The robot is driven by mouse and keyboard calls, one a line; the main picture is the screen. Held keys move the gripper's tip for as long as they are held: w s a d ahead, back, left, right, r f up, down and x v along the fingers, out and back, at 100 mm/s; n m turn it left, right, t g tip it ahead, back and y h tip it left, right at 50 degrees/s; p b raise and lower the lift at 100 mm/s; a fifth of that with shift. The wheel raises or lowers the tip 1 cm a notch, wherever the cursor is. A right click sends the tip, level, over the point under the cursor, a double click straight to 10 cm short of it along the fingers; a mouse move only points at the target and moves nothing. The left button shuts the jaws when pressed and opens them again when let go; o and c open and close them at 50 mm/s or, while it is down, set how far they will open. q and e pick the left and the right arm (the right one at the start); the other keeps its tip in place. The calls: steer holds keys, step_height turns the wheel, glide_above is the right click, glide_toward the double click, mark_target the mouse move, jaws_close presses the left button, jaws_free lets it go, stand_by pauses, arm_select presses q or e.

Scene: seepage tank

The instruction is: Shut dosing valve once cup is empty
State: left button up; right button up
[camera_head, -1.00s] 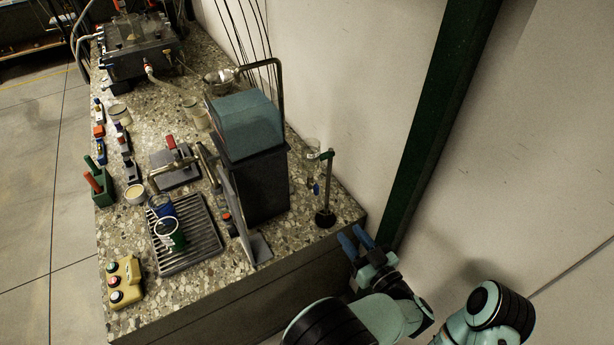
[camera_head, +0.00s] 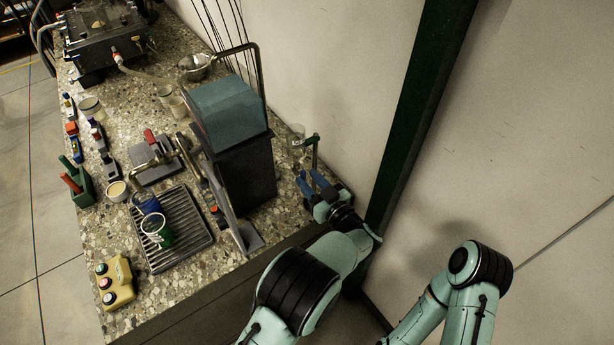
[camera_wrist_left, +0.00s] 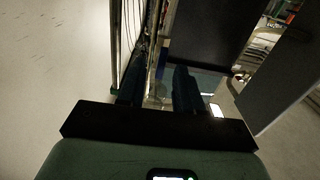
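A small clear cup (camera_head: 298,147) hangs from a green-topped stand (camera_head: 315,152) at the counter's right edge. I cannot tell whether it holds liquid. My left gripper (camera_head: 314,182) is in front of the stand, at about the height below the cup, with its two blue fingers apart. The dosing valve under the cup is hidden by these fingers in the head view. In the left wrist view the fingers (camera_wrist_left: 159,82) are also apart, with a thin vertical tube and glassy shapes between and beyond them. I cannot tell whether they touch the valve. My right gripper is out of view.
A dark tank with a teal top (camera_head: 230,110) stands close left of the stand. A drip tray (camera_head: 195,222) with cups, a yellow button box (camera_head: 117,285) and clamps cover the counter's left. A green post (camera_head: 425,100) and wall bound the right.

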arm_select(q)
steer(key=shift+w+a, duration=0.45)
steer(key=shift+w, duration=0.15)
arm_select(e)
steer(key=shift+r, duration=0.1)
arm_select(q)
jaws_close()
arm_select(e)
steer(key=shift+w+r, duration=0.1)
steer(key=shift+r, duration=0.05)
